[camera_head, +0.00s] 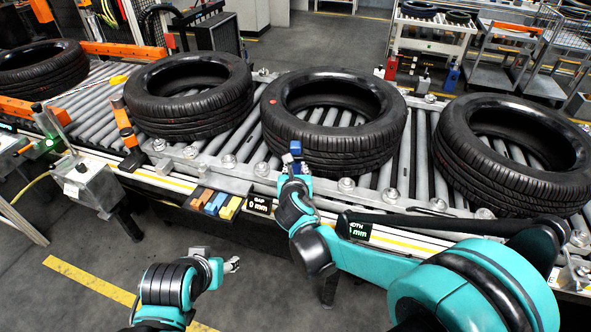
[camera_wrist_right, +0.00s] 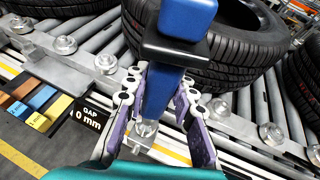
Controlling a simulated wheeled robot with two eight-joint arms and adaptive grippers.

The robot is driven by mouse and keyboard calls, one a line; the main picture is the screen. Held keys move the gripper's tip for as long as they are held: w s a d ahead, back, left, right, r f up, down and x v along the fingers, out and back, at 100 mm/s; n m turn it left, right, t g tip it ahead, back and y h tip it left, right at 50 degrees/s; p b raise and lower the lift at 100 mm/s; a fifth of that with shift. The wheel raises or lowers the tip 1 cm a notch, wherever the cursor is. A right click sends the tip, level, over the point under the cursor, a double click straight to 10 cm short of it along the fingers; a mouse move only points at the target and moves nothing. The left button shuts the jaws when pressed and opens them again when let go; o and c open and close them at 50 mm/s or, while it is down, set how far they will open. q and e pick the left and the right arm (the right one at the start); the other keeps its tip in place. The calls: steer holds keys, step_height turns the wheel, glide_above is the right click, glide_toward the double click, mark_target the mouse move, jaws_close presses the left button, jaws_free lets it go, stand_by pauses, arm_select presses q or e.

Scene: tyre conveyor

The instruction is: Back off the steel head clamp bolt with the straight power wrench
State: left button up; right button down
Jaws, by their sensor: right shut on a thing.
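My right gripper (camera_head: 294,170) is shut on a blue power wrench (camera_head: 295,149) with a black collar, in front of the middle tyre. In the right wrist view the wrench (camera_wrist_right: 188,18) stands upright between the fingers (camera_wrist_right: 158,105). Its lower end is over or just behind a steel hex bolt (camera_wrist_right: 145,128); contact cannot be told. More steel bolts line the rail, including one left of the gripper (camera_head: 262,169) and one right of it (camera_head: 346,184). I cannot tell which is the clamp bolt. My left gripper (camera_head: 222,264) is low over the floor, apart from the conveyor; its fingers are unclear.
Black tyres lie on the roller conveyor: one middle (camera_head: 335,150), one right (camera_head: 515,180), others left. Coloured blocks (camera_head: 215,203) and a GAP display (camera_head: 259,204) line the front edge. Red (camera_head: 391,68) and blue (camera_head: 452,76) upright things stand behind. The floor (camera_head: 60,300) at front left is clear.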

mark_target(295, 160)
steer(key=shift+r+p, duration=1.7)
steer(key=shift+r, duration=0.7)
steer(key=shift+f, duration=0.15)
